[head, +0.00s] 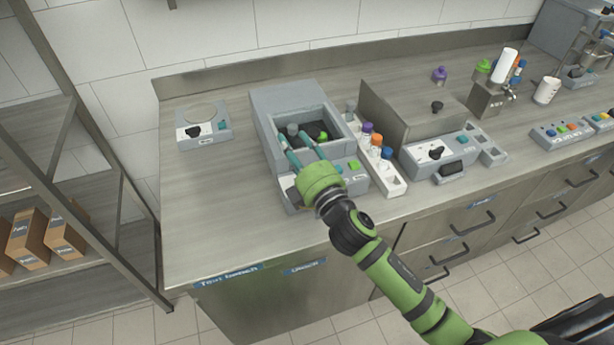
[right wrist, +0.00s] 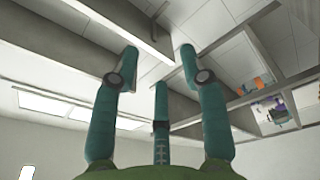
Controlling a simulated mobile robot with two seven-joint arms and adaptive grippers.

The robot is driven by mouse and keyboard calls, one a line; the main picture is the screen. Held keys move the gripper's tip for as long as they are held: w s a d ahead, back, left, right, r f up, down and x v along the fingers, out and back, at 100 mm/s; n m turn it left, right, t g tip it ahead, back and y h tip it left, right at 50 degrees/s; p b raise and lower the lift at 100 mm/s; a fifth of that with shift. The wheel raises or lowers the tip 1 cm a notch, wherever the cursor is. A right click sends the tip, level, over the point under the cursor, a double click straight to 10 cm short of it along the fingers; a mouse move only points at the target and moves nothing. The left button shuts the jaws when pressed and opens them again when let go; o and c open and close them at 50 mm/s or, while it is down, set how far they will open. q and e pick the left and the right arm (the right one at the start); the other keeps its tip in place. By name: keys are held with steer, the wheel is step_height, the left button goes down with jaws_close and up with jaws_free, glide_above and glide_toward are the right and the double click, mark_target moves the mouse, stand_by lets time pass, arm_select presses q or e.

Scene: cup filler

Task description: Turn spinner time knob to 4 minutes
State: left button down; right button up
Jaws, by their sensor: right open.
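The spinner is a grey box (head: 262,112) with an open top and a dark well, standing on the counter. Its sloped front panel carries a green button (head: 353,164). My right gripper (head: 293,138) is over the front panel, its teal fingers pointing back across the well. The gripper hides much of the panel, and I cannot make out the time knob. In the right wrist view the gripper's fingers (right wrist: 159,70) are spread with nothing between them. That view shows ceiling beyond the fingers, not the spinner. My left gripper is not in view.
A white rack (head: 393,186) with colored-cap bottles stands close right of the spinner. Further right is a grey box device with a black knob (head: 436,153). A small scale-like device (head: 204,127) is at the left. The counter's front left is clear.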

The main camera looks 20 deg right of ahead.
steer(key=w+a+r+n+g+y, duration=0.1)
steer(key=a+r+n+g+y, duration=0.1)
steer(key=a+r+n+y, duration=0.75)
steer(key=s+a+f+n+g+y, duration=0.1)
steer(key=a+f+n+g+y, duration=0.15)
steer(key=n+g, duration=0.55)
steer(key=s+a+f+n+g+y, duration=0.1)
steer(key=f+n+g, duration=0.2)
steer(key=n, duration=0.9)
steer(key=d+f+n+g+h, duration=0.35)
steer(key=d+h, duration=0.25)
steer(key=d, duration=0.3)
steer(key=d+f+n+g+h, duration=0.35)
steer(key=d+h, duration=0.25)
steer(key=d, duration=0.4)
steer(key=shift+n+t, duration=0.35)
steer(key=shift+t, duration=0.15)
steer(key=p+x, duration=0.1)
steer(key=x, duration=0.1)
steer(key=p+x, duration=0.1)
steer(key=x, duration=0.1)
steer(key=p+x, duration=0.1)
steer(key=x, duration=0.2)
steer(key=shift+w+a, duration=0.2)
steer(key=shift+w, duration=0.2)
steer(key=shift+f, duration=0.35)
jaws_close()
